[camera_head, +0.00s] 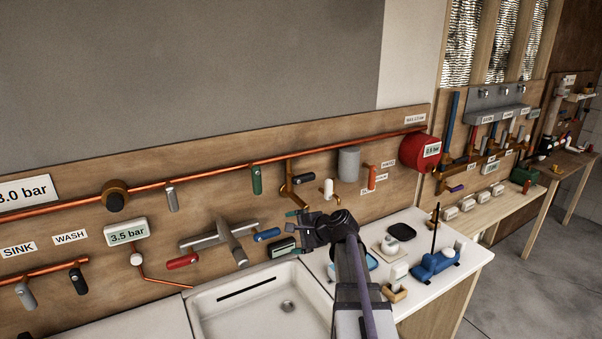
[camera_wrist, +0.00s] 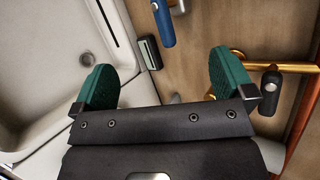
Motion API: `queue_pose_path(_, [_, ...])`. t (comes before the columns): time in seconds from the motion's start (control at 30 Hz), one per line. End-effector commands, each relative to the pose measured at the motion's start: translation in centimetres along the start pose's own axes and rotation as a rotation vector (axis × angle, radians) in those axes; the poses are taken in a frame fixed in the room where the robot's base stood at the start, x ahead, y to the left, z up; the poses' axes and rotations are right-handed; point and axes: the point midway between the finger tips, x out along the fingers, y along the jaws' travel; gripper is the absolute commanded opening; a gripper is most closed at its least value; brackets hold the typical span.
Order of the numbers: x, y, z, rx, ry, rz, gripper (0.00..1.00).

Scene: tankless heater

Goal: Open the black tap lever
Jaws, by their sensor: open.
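A black tap lever (camera_head: 302,179) sits on a brass branch pipe (camera_head: 288,172) below the long copper pipe on the wooden wall panel. The lever also shows at the right of the wrist view (camera_wrist: 270,90), hanging by a brass pipe (camera_wrist: 278,67). Another black lever (camera_head: 78,281) hangs from a short copper pipe at the far left of the head view. My gripper (camera_head: 297,227) is open with green fingers, below the brass-pipe lever near the sink's back corner. In the wrist view nothing is between its fingers (camera_wrist: 164,80); the lever is outside the right finger, apart from it.
The white sink (camera_head: 214,297) lies below my gripper. A small dark display box (camera_head: 283,247), a blue lever (camera_head: 267,235) and a white tap (camera_head: 329,189) are close by on the panel. A green lever (camera_head: 256,180) hangs to the left of the brass pipe.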

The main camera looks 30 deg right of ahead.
Motion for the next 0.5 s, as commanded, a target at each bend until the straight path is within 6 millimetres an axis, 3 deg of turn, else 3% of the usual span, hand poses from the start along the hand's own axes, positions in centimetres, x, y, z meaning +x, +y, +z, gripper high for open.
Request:
queue_pose_path(0.03, [-0.8,-4.2,-3.8,0.257,0.015,-0.18,1.0])
queue_pose_path(0.1, [-2.0,-8.9,-7.1,0.67,-0.038,-0.432,1.0])
queue_pose_path(0.17, [-2.5,-11.2,-8.4,0.949,-0.11,-0.572,1.0])
queue_pose_path(0.2, [-3.0,-11.8,-8.9,1.083,-0.147,-0.631,1.0])
queue_pose_path(0.3, [-3.6,-12.1,-9.5,1.251,-0.185,-0.686,1.0])
queue_pose_path(0.5, [-3.3,-12.2,-9.5,1.281,-0.196,-0.683,1.0])
